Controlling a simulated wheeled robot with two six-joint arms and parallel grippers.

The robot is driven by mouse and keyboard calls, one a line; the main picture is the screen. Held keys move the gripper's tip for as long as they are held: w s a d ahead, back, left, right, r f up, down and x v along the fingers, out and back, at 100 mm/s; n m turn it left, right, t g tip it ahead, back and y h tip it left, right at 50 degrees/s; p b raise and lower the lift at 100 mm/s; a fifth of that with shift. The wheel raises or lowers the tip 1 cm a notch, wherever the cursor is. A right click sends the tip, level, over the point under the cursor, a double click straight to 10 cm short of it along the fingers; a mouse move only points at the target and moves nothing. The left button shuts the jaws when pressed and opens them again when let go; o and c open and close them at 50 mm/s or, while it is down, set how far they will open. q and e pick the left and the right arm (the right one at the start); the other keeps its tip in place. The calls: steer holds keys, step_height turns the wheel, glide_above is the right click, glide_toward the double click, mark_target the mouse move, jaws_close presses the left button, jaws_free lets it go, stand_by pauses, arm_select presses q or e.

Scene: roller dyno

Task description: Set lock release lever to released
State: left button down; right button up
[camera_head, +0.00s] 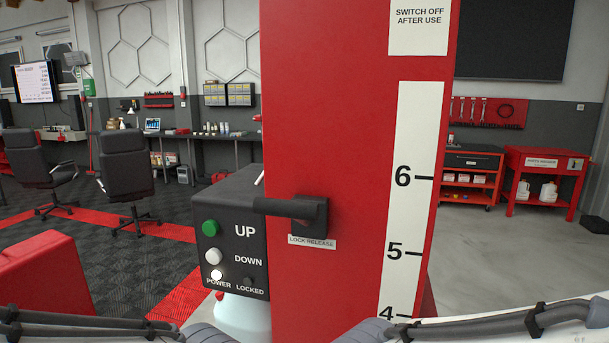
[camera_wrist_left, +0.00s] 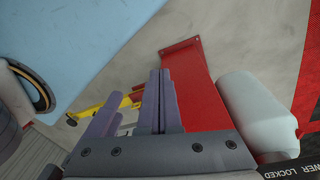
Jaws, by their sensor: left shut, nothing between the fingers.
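The lock release lever (camera_head: 283,207) is a black handle on the front of the red column (camera_head: 350,120). It lies about level, its grip pointing left from a black mount, above a LOCK RELEASE label (camera_head: 312,242). A dark control box (camera_head: 240,205) beside it has a green UP button (camera_head: 210,228) and a pale DOWN button (camera_head: 213,256). The POWER lamp (camera_head: 216,275) is bright; the LOCKED lamp (camera_head: 249,281) looks dark. My left gripper (camera_wrist_left: 160,76) shows in the left wrist view, shut and empty. The lever is not visible there, and neither gripper shows in the head view.
A red block (camera_head: 45,265) stands at the lower left. The left wrist view shows the red base plate (camera_wrist_left: 195,75) and the box's edge with POWER and LOCKED lettering (camera_wrist_left: 300,160). Chairs (camera_head: 127,165) and red carts (camera_head: 540,178) are farther back.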

arm_select(q)
steer(key=shift+r, duration=0.1)
steer(key=w+a+r+n+t+p, duration=0.1)
steer(key=w+a+r+n+p, duration=0.25)
steer(key=w+r+p, duration=0.55)
steer(key=w+a+r+n+t+p, duration=0.2)
steer(key=w+a+r+p, duration=0.25)
steer(key=w+r, duration=0.85)
steer(key=w+d+r, duration=0.5)
steer(key=d+r, duration=0.4)
steer(key=r, duration=0.3)
steer(key=s+d+r+m, duration=0.1)
steer(key=s+d+r, duration=0.1)
steer(key=r, duration=0.4)
steer(key=s+d+r+m+g, duration=0.1)
steer(key=s+d+r, duration=0.1)
steer(key=s+r, duration=0.2)
step_height(320, 180, up, 2)
steer(key=shift+s+r, duration=0.25)
steer(key=shift+s, duration=0.1)
